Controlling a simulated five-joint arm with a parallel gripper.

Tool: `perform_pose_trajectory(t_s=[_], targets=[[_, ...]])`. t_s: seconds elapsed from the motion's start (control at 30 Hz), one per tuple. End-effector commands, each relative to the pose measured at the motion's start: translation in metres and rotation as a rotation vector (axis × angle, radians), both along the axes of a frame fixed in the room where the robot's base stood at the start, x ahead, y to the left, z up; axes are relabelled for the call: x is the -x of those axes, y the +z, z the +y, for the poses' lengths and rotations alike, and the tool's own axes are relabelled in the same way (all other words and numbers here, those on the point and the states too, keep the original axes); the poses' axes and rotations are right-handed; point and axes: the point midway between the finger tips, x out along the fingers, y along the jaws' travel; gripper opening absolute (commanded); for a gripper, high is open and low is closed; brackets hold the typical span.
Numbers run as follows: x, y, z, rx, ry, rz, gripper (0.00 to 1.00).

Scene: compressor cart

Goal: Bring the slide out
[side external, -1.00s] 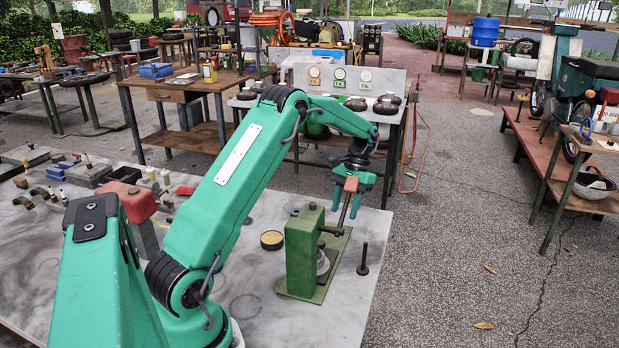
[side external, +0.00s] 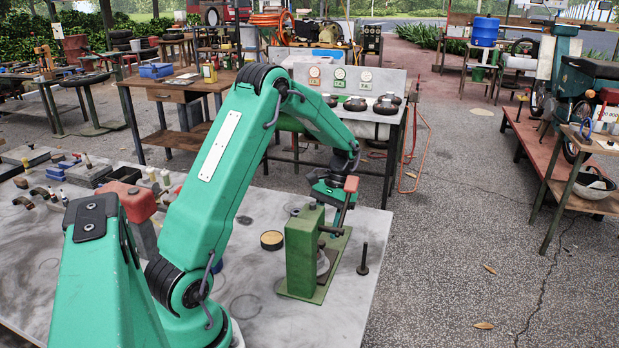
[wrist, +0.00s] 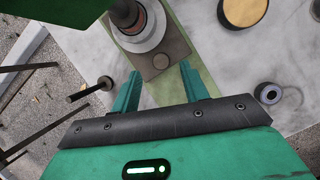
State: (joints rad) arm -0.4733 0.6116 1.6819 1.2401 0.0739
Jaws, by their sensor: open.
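A green press (side external: 301,252) stands on its base near the table's right edge, with a red-ended lever (side external: 351,184). My gripper (wrist: 160,84) is open and empty. Its fingers point toward the plate's near end, one to each side in the picture; I cannot tell whether they touch it. In the side view my gripper (side external: 338,205) is behind the press, partly hidden.
A dark upright pin (side external: 363,258) stands right of the press. The table edge is close on the right. Tools and blocks fill the table's left.

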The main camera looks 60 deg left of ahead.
Motion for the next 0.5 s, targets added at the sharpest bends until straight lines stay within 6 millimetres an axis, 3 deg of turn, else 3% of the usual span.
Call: perform_pose_trajectory(t_s=[0.2,0.5], targets=[[0.009,-0.022,-0.003,0.002,0.000,0.001,0.45],[0.012,-0.030,-0.005,0.001,0.000,0.000,0.45]])
